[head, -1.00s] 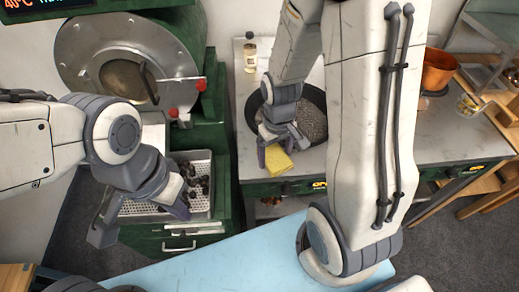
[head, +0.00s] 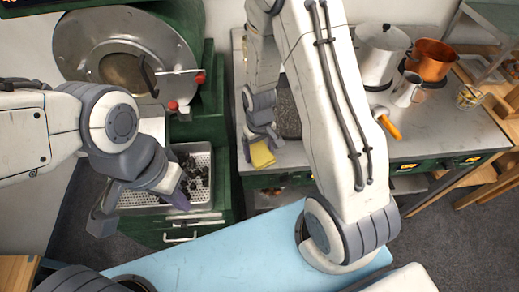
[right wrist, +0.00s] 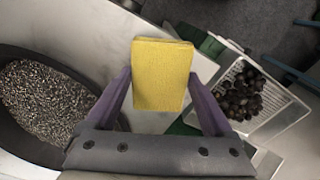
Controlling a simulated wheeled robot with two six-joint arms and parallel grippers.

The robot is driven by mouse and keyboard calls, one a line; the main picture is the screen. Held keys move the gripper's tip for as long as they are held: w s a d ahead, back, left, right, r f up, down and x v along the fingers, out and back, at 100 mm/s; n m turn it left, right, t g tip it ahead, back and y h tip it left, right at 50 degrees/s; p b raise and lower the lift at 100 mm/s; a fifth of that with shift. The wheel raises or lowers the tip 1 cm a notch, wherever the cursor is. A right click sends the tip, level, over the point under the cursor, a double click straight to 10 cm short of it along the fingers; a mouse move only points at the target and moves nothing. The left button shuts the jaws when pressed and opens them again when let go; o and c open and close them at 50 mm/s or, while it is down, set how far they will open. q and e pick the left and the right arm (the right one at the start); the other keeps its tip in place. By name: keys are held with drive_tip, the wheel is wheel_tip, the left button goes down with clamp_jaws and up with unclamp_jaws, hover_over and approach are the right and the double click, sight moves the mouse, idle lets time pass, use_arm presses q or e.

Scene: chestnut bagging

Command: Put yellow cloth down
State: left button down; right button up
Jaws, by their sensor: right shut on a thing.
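The yellow cloth (head: 262,155) is a small folded pad near the front left part of the steel counter (head: 440,135). My right gripper (head: 262,143) is shut on it. In the right wrist view the cloth (right wrist: 162,75) sits between the purple fingers (right wrist: 162,103), with the counter's edge beneath it. I cannot tell whether the cloth touches the counter. My left gripper (head: 140,208) is open and empty, with its fingers apart over the perforated tray (head: 135,197).
A dark pan of gravel-like grains (right wrist: 45,100) is beside the cloth. The tray holds several chestnuts (right wrist: 240,92). A steel pot (head: 380,55), a metal jug (head: 408,90), an orange-handled tool (head: 390,127) and a copper pot (head: 431,60) stand or lie to the right. The roaster (head: 125,65) is at left.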

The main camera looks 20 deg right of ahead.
sight(259, 153)
drive_tip(key=shift+f, duration=0.2)
drive_tip(key=o, duration=0.9)
drive_tip(key=shift+r, duration=0.1)
drive_tip(key=shift+r, duration=0.25)
wheel_tip(259, 153, up, 12)
drive_tip(key=s+a+r+n, duration=0.2)
drive_tip(key=s+a, duration=0.2)
drive_tip(key=s, duration=0.2)
drive_tip(key=s+a+r+n, duration=0.2)
drive_tip(key=s+a+r, duration=0.1)
drive_tip(key=s, duration=0.3)
drive_tip(key=s+a+r+n+y, duration=0.1)
drive_tip(key=s+a+r, duration=0.2)
drive_tip(key=s+a, duration=0.2)
drive_tip(key=shift+s+a+r+n+b, duration=0.1)
drive_tip(key=shift+s+a+n+b, duration=0.15)
drive_tip(key=shift+s+n+b, duration=0.25)
